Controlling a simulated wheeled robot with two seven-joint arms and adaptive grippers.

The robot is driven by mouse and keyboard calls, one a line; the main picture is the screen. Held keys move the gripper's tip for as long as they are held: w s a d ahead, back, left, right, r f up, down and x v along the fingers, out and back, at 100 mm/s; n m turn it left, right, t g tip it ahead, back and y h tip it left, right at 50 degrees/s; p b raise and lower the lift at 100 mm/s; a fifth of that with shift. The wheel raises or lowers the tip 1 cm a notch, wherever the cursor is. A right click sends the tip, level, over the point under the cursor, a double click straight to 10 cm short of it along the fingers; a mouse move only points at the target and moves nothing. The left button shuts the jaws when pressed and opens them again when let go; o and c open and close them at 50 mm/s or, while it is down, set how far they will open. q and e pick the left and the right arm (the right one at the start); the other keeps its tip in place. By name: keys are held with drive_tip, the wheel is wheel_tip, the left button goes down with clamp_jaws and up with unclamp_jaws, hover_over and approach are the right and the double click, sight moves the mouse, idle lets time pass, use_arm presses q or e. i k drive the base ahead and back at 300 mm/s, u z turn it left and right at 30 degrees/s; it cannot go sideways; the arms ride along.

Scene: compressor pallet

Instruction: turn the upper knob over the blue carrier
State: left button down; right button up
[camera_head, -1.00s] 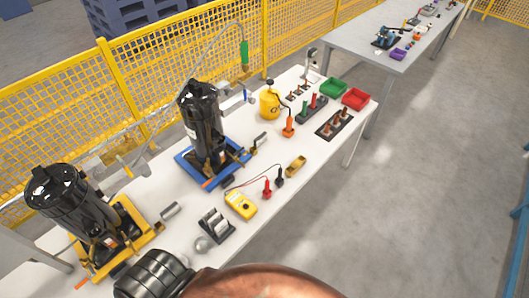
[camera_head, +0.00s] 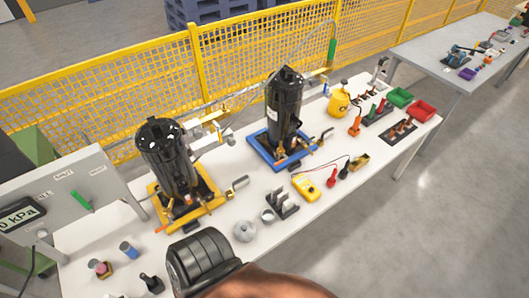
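The blue carrier (camera_head: 262,152) lies on the white table with a black cylindrical compressor (camera_head: 285,108) upright on it. Behind the compressor a pipe runs along the yellow fence, with small brass fittings (camera_head: 318,72) and a small blue part (camera_head: 326,90) above and to the right of the carrier. A green piece (camera_head: 332,50) hangs higher on a thin line. The knobs are too small for me to tell the upper one apart.
A yellow carrier (camera_head: 213,202) with a second black compressor (camera_head: 168,160) stands to the left. A yellow meter (camera_head: 306,189), a dark rack (camera_head: 283,205) and red bin (camera_head: 425,111) share the table. A panel with a kPa display (camera_head: 20,215) is at far left.

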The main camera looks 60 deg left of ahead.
sight(313, 83)
drive_tip(key=k, duration=0.4)
drive_tip(key=u, duration=1.55)
drive_tip(key=i, duration=0.5)
drive_tip(key=u, duration=3)
drive_tip(key=k, duration=1.5)
drive_tip(key=z, duration=1.6)
